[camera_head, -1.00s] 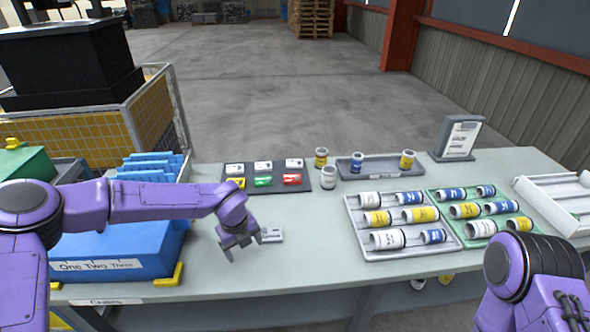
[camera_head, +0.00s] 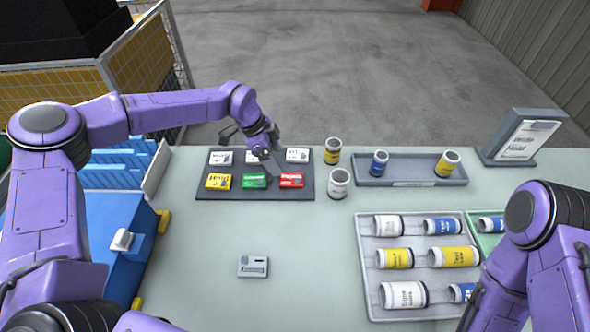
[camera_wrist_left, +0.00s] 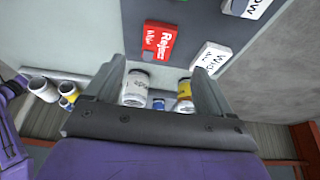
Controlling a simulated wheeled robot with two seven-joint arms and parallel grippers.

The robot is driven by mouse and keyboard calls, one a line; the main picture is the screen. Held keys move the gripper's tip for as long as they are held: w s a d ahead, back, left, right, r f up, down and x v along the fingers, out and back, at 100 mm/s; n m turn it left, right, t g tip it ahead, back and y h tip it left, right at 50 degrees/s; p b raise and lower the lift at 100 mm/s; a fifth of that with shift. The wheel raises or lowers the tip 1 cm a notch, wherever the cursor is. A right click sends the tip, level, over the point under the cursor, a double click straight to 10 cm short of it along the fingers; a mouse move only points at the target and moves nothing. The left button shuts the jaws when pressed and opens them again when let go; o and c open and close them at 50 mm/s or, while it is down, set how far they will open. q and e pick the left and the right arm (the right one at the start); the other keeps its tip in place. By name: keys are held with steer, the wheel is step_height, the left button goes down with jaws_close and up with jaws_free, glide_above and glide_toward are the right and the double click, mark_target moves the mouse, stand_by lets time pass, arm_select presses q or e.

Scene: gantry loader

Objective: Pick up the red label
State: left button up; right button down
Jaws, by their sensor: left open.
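The red label (camera_head: 291,180) lies in the front right slot of a dark board on the table. It shows at the upper middle of the left wrist view (camera_wrist_left: 160,38), with white lettering. My left gripper (camera_head: 268,166) is open and empty above the board, close to the red label's upper left side in the head view. In the left wrist view, the open fingers (camera_wrist_left: 160,76) point toward the red label, which appears beyond their tips and apart from them. The right arm shows at the right of the head view, but its gripper is not visible.
The dark board (camera_head: 205,192) also holds a green label (camera_head: 254,180), a yellow label (camera_head: 218,181) and several white ones. A white jar (camera_head: 339,184) and a yellow-banded jar (camera_head: 333,151) stand just right of it. A small grey device (camera_head: 253,266) lies on clear table in front.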

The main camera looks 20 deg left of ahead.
mark_target(290, 179)
arm_select(q)
steer(key=shift+s+d+f+p, duration=0.2)
steer(key=shift+d+f, duration=0.1)
steer(key=shift+f, duration=0.25)
steer(key=shift+s+d+f+p, duration=0.15)
steer(key=shift+d+f, duration=0.15)
steer(key=shift+f, duration=0.2)
steer(key=x, duration=0.2)
steer(key=p+x, duration=0.2)
steer(key=x, duration=0.1)
steer(key=shift+w+f, duration=0.3)
steer(key=shift+w, duration=0.1)
steer(key=shift+s+d+f, duration=0.1)
steer(key=shift+f, duration=0.15)
steer(key=c, duration=1.1)
arm_select(e)
steer(key=r, duration=0.3)
steer(key=shift+s+r, duration=0.3)
steer(key=shift+r, duration=0.05)
